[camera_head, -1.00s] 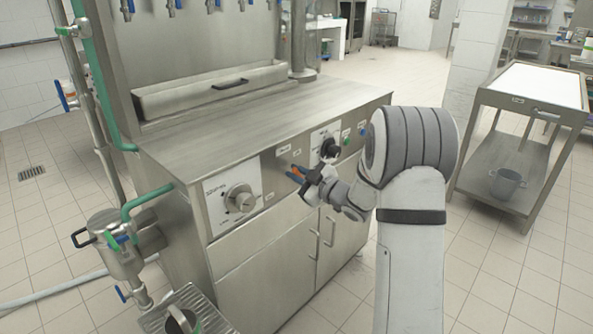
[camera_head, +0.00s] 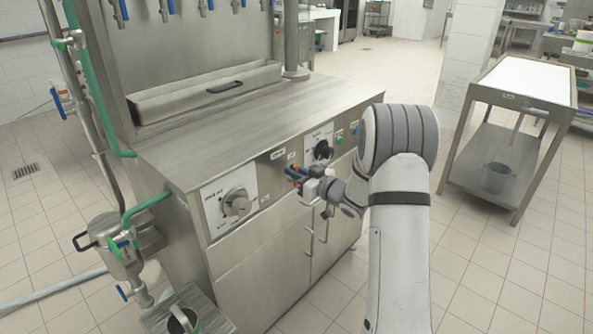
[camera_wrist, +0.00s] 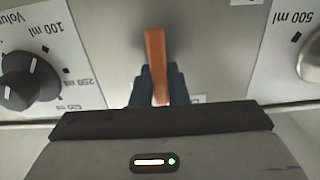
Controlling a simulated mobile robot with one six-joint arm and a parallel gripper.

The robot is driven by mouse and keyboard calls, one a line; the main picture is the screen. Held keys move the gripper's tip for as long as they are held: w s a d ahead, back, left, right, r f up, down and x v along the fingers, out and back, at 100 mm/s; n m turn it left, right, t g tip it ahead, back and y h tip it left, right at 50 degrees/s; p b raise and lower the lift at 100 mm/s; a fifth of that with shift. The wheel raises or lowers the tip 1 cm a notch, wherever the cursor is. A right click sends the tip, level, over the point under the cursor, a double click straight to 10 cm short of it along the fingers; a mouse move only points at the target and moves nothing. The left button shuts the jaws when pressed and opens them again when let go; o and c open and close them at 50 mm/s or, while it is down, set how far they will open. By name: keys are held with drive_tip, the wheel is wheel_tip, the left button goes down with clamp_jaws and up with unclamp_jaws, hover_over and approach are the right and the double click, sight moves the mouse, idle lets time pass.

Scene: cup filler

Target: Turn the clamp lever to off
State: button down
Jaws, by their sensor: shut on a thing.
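The clamp lever is an orange handle (camera_wrist: 155,55) on the steel front panel, standing upright in the wrist view. In the head view the lever (camera_head: 296,169) shows as a small orange piece between the two dials. My gripper (camera_wrist: 157,88) has its dark blue fingers closed around the lever's lower part, one on each side. In the head view my gripper (camera_head: 303,176) is at the panel, and its fingers hide part of the lever. A small label beside the lever is partly covered, so its word cannot be read.
A black volume knob (camera_wrist: 30,80) is left of the lever in the wrist view, and a grey knob (camera_wrist: 312,55) is right. Cabinet door handles (camera_head: 322,225) stick out below my gripper. A steel cart (camera_head: 520,140) stands to the right on open floor.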

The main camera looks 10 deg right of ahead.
drive_tip(key=shift+w+r, duration=0.1)
drive_tip(key=shift+r, duration=0.2)
drive_tip(key=c, duration=1.8)
unclamp_jaws()
drive_tip(key=shift+c, duration=0.2)
drive_tip(key=o, duration=0.4)
drive_tip(key=shift+f, duration=0.2)
drive_tip(key=shift+d, duration=0.1)
drive_tip(key=v, duration=0.7)
drive_tip(key=shift+s+d, duration=0.2)
drive_tip(key=shift+s, duration=0.15)
